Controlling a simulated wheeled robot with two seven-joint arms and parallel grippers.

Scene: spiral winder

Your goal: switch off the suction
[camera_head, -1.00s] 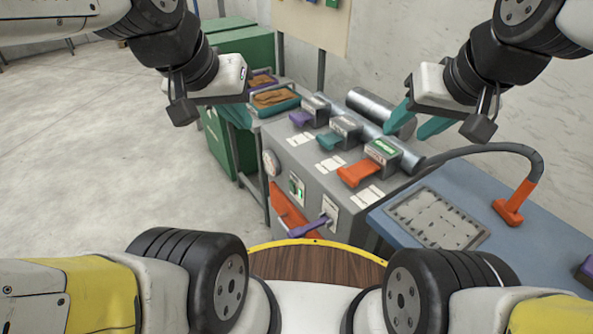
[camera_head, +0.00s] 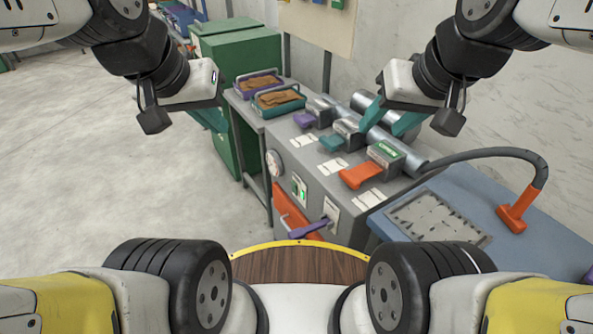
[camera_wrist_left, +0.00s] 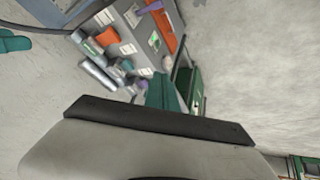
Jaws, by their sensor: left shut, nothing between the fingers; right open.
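A grey machine cabinet (camera_head: 318,213) stands ahead with a round gauge (camera_head: 274,162), a green-lit switch panel (camera_head: 299,190) and a purple handle (camera_head: 310,228) on its front. On its top are purple (camera_head: 305,120), teal (camera_head: 331,142) and orange (camera_head: 360,175) levers at three pipe units. The cabinet also shows in the left wrist view (camera_wrist_left: 127,38). My left gripper (camera_head: 212,118) is shut and empty, up and left of the cabinet, touching nothing visible. My right gripper (camera_head: 388,118) is open and empty, apparently above the metal pipes behind the levers.
Two trays of brown material, one purple-rimmed (camera_head: 259,84) and one teal (camera_head: 278,98), sit left of the cabinet. Green cabinets (camera_head: 246,50) stand behind. A blue table (camera_head: 475,200) at right holds a perforated plate (camera_head: 436,218) and an orange-ended hose (camera_head: 514,208). The floor at left is clear.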

